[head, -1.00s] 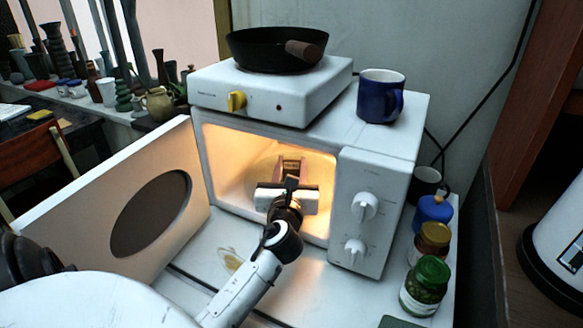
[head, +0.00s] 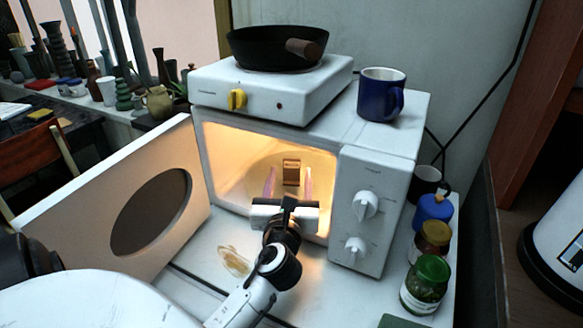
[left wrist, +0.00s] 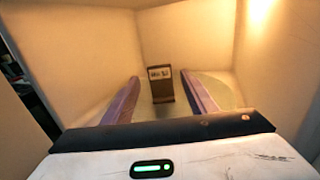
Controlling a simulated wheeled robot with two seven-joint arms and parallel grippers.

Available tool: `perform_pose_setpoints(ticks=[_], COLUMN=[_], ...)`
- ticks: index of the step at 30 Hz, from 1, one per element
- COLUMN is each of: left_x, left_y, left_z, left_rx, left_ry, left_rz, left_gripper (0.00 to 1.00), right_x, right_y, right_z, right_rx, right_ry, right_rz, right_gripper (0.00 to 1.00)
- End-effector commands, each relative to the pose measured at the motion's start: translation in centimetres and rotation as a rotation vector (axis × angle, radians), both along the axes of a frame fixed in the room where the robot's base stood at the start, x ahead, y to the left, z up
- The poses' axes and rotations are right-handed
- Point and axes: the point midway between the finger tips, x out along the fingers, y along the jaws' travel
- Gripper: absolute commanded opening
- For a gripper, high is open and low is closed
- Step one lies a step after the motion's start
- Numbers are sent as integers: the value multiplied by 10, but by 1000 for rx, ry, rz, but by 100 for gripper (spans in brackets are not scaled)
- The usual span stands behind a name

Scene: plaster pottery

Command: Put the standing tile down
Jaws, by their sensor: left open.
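The tile (head: 291,172) is a small brown block standing upright inside the lit microwave (head: 372,160), on its round plate. It also shows in the left wrist view (left wrist: 160,86), ahead of my fingers, with a paler patch near its top. My left gripper (head: 289,182) reaches into the microwave's opening. Its two purplish fingers are spread wide, one to each side of the tile's line, and nothing is between them. In the left wrist view the open gripper (left wrist: 161,88) shows a clear gap between the tile and both fingers. My right gripper is not in view.
The microwave door (head: 120,215) hangs open to the left. A hot plate (head: 270,90) with a black pan (head: 275,48) and a blue mug (head: 380,95) stand on top. Jars (head: 425,285) line the right side. The microwave's walls close in around my gripper.

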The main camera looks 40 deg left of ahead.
Motion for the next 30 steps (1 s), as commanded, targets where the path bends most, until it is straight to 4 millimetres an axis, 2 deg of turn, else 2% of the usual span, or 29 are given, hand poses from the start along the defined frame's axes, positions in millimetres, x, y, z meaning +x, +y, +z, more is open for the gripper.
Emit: perform_pose_setpoints(ticks=[3,10,15,30], left_x=[-21,-45,-51,-50], left_y=[-17,-38,-42,-42], left_z=[-2,-1,1,1], left_rx=[-2,-2,0,0], left_ry=[1,1,-1,-1], left_rz=[0,1,2,1], left_gripper=[52,52,52,52], right_x=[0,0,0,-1], right_y=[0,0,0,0], right_z=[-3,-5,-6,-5], right_rx=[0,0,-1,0], right_ry=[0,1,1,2], right_rz=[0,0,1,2], right_gripper=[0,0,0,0])
